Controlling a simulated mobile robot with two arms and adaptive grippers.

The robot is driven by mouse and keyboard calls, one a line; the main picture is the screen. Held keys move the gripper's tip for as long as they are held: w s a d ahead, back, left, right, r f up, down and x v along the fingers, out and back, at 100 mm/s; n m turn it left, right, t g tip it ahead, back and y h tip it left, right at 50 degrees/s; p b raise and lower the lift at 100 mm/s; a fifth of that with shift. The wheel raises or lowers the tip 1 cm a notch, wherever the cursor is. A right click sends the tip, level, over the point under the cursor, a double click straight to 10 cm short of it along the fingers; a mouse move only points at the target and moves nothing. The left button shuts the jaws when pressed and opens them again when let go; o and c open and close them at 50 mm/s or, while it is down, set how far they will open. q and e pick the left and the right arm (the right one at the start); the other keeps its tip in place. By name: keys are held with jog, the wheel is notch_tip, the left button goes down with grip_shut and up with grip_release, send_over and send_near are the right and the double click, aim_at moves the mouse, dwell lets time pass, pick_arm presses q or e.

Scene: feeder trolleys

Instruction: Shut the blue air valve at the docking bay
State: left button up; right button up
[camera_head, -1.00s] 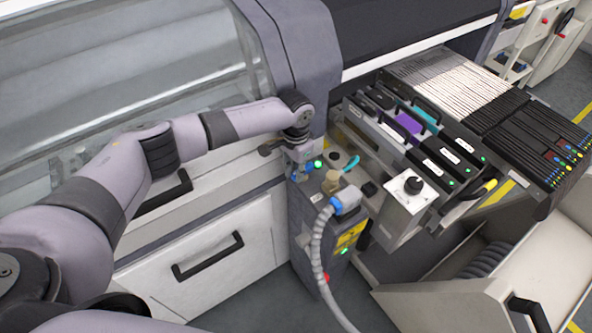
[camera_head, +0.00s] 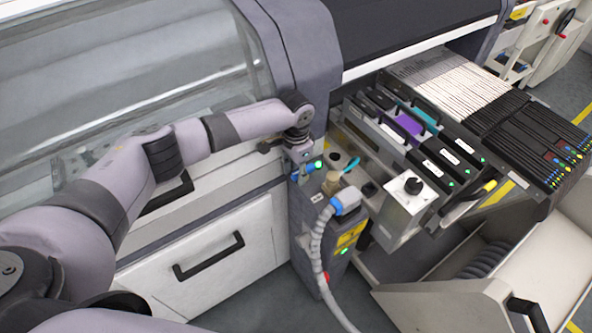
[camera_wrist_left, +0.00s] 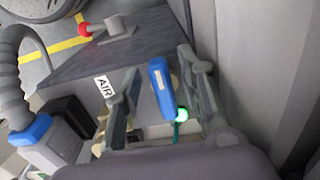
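The blue air valve handle (camera_wrist_left: 162,88) stands out from the dark docking bay post, near a white AIR label (camera_wrist_left: 104,87) and a lit green lamp (camera_wrist_left: 181,113). My left gripper (camera_wrist_left: 162,95) is open, with one finger on each side of the handle and what looks like a gap on both sides. In the head view my left gripper (camera_head: 299,160) reaches down to the top of the post (camera_head: 322,225), and a bit of the blue handle (camera_head: 295,177) shows below it. My right gripper is not in view.
A grey hose with a blue coupling (camera_head: 346,202) rises beside the valve. A control box with a black knob (camera_head: 412,188) and several feeders stand to the right. A white drawer front (camera_head: 215,255) is on the left. A red knob (camera_wrist_left: 84,29) shows in the wrist view.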

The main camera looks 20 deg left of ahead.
aim_at(296, 173)
pick_arm(q)
notch_tip(296, 173, up, 12)
dwell(0.7)
jog(key=shift+f, duration=0.1)
